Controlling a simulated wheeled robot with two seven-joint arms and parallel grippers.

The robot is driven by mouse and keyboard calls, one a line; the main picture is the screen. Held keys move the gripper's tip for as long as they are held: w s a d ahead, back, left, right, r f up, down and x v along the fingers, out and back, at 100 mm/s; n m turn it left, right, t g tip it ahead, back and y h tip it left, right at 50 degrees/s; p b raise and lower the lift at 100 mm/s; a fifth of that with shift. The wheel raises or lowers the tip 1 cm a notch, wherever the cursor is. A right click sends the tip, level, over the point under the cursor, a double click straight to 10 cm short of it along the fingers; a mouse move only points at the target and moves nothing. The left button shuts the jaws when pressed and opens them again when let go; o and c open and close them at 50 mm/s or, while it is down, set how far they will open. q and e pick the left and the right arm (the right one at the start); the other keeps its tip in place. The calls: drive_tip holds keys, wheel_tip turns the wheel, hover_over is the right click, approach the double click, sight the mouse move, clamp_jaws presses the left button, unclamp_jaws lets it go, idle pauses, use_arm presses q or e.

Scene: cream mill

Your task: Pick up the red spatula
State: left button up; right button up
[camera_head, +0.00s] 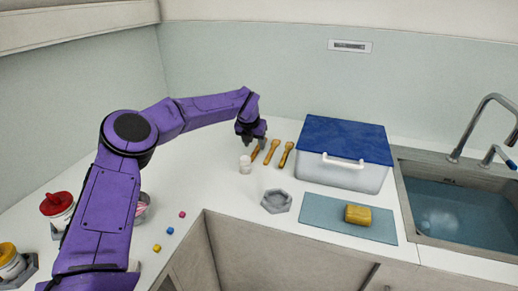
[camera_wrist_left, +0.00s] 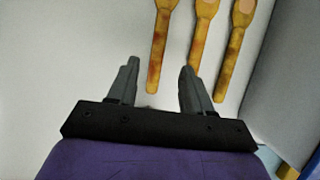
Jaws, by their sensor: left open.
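Three wooden-looking utensils lie side by side on the white counter. None is plainly red; they look yellow-brown with reddish stains. In the head view they are the left utensil (camera_head: 255,153), the middle one (camera_head: 271,152) and the right one (camera_head: 286,155). The wrist view shows the left one (camera_wrist_left: 160,45), middle one (camera_wrist_left: 200,35) and right one (camera_wrist_left: 234,50), their upper ends cut off.
A grey hexagonal dish (camera_head: 276,201), a blue mat (camera_head: 325,222) and a yellow block (camera_head: 357,215) lie nearer; the sink (camera_head: 450,215) is far right.

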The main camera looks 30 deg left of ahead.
sight(255, 152)
use_arm(q)
drive_tip(key=x, duration=0.2)
drive_tip(key=p+x, duration=0.1)
drive_tip(key=x, duration=0.1)
drive_tip(key=shift+s+a+f, duration=0.1)
drive_tip(key=shift+s+a, duration=0.1)
clamp_jaws()
